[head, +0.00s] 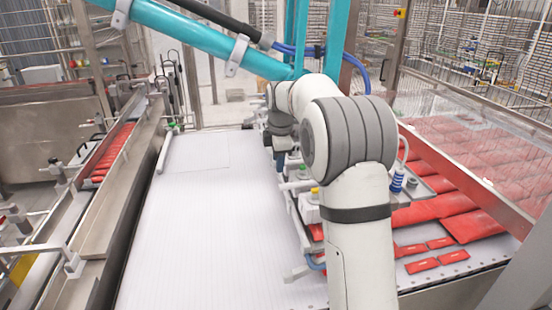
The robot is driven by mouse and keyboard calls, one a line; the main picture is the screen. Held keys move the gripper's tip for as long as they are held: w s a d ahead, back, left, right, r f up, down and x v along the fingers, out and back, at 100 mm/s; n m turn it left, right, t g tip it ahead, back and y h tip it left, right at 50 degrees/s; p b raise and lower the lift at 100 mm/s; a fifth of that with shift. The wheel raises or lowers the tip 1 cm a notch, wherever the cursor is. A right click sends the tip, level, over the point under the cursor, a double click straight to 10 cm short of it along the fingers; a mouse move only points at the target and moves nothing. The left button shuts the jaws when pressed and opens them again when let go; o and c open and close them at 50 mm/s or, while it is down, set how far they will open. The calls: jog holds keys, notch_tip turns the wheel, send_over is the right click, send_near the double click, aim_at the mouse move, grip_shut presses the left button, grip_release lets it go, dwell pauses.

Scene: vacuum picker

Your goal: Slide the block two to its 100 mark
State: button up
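My white arm reaches up and away, and its wrist bends down over the right side of the white belt (215,215). My gripper (280,158) is at the end of the wrist, small and dark; its fingers cannot be made out. It is beside a row of small fittings along the belt's right edge. A green-capped fitting (303,173) and a yellow-capped one (315,194) stand just nearer. I cannot tell which part is block two, and no scale or 100 mark is readable. My arm hides part of this row.
Red packs (470,223) lie on the right conveyor behind a clear guard with a red rail (455,178). A blue-and-white suction cup (397,181) hangs right of my arm. Teal beams (215,42) cross above. A metal rail (100,225) runs along the left. The belt is empty.

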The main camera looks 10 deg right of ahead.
jog(key=shift+c, duration=0.2)
grip_shut()
dwell(0.4)
